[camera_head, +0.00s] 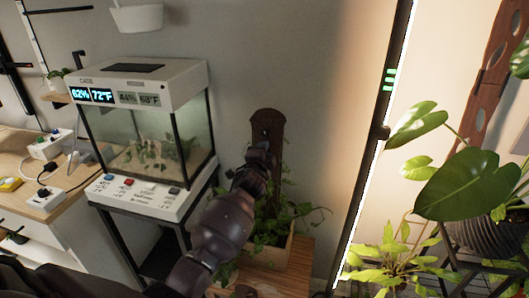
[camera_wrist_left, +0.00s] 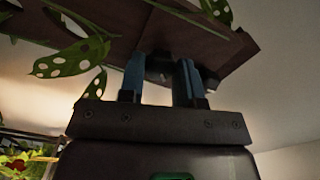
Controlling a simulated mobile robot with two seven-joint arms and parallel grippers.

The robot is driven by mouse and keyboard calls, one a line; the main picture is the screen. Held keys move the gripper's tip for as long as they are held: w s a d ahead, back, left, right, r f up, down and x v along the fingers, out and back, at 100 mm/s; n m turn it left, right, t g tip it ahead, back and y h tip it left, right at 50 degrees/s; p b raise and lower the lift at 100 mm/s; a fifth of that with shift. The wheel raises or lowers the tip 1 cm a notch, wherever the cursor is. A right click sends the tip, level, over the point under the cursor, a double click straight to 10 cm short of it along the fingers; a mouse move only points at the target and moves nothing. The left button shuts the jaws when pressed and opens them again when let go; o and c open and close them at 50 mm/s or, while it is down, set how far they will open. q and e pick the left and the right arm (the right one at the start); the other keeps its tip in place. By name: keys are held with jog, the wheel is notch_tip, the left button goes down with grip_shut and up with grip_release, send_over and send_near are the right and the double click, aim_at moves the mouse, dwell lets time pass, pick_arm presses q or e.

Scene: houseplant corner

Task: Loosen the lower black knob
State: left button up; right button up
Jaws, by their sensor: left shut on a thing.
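A brown upright board (camera_head: 266,124) with a rounded top stands in a planter at the middle of the head view. My left gripper (camera_head: 259,152) is up against its front face and hides part of it. In the left wrist view the two fingers of my left gripper (camera_wrist_left: 160,85) point at the brown board (camera_wrist_left: 110,28). They are shut on a small dark knob (camera_wrist_left: 158,74), mostly hidden between them; I cannot tell how it is turned. My right gripper is in neither view.
A glass terrarium (camera_head: 160,140) stands left of the board. A tall dark post with a bright light strip (camera_head: 372,170) rises to its right. Leafy vines surround the planter (camera_head: 268,252). A large-leaved plant (camera_head: 460,185) fills the right side.

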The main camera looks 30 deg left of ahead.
pick_arm(q)
jog(key=n+p, duration=0.1)
jog(key=n, duration=0.7)
jog(key=shift+n, duration=0.3)
dwell(0.3)
jog(key=o, duration=0.9)
jog(key=shift+s, duration=0.1)
